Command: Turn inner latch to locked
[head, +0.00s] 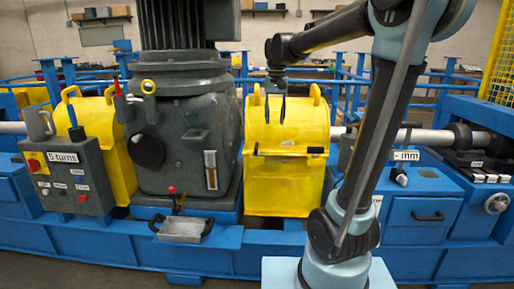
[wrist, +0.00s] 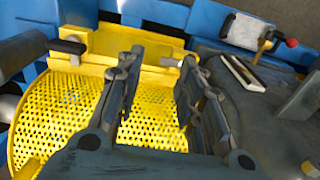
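The yellow perforated guard (head: 287,185) stands right of the dark gearbox in the head view. A crossbar runs over its front, with a small latch at each end. The inner latch (head: 256,149), on the gearbox side, looks small and dark. In the wrist view, which is turned round, the inner latch (wrist: 172,62) seems to be the small pale piece beyond my fingers. The outer latch (wrist: 68,46) has a black handle at the left there. My gripper (head: 275,108) is open and empty, fingers pointing down above the guard, apart from both latches. The latch positions are unclear.
The dark gearbox (head: 182,150) stands close beside the guard. A grey tray (head: 186,229) sits low in front of it. A control box (head: 72,178) is at the left. Blue frame rails (head: 230,262) run along the front.

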